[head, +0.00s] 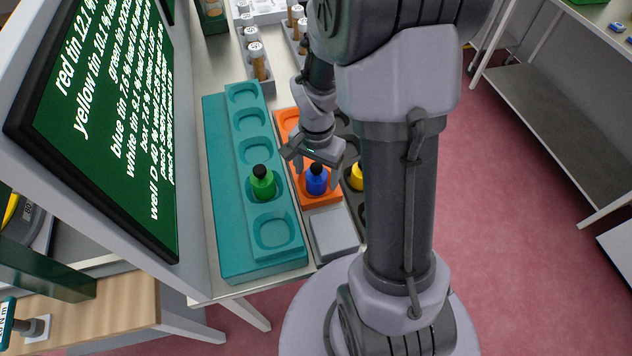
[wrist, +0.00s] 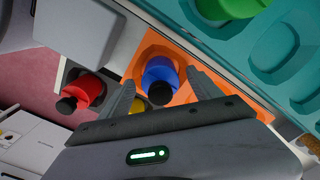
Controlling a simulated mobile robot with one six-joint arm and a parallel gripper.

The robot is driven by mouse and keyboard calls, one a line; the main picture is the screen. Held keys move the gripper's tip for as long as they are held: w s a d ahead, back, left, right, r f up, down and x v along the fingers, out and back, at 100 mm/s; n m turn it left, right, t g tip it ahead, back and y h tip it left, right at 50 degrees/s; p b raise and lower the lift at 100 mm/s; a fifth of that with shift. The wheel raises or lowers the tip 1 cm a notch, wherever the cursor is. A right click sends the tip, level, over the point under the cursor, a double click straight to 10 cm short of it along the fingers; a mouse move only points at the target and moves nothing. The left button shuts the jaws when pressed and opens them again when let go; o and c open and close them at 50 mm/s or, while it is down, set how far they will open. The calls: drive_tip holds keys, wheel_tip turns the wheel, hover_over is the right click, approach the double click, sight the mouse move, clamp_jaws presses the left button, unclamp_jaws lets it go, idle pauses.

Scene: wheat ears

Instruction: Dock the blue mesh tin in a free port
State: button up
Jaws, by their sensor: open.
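The blue tin (head: 318,186), with a black knob on top, stands upright in the orange tray (head: 322,198). It also shows in the wrist view (wrist: 158,70). My gripper (head: 318,172) is open over it, with one finger on each side. I cannot tell if the fingers touch it. The teal dock (head: 218,190) to the left has a row of recessed ports. A green tin (head: 262,187) stands in one port. The near port (head: 276,231) and the several ports behind the green tin, such as this one (head: 256,150), are empty.
A yellow tin (head: 356,175) stands right of the orange tray, and a red tin (wrist: 88,88) shows in the wrist view. A grey square plate (head: 335,232) lies in front. Capped vials (head: 256,62) stand behind. A green text screen (head: 110,110) rises at the left.

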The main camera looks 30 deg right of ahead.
drive_tip(key=shift+f, duration=0.55)
drive_tip(key=shift+r, duration=0.1)
clamp_jaws()
wheel_tip(320, 180, up, 10)
drive_tip(key=p, duration=0.3)
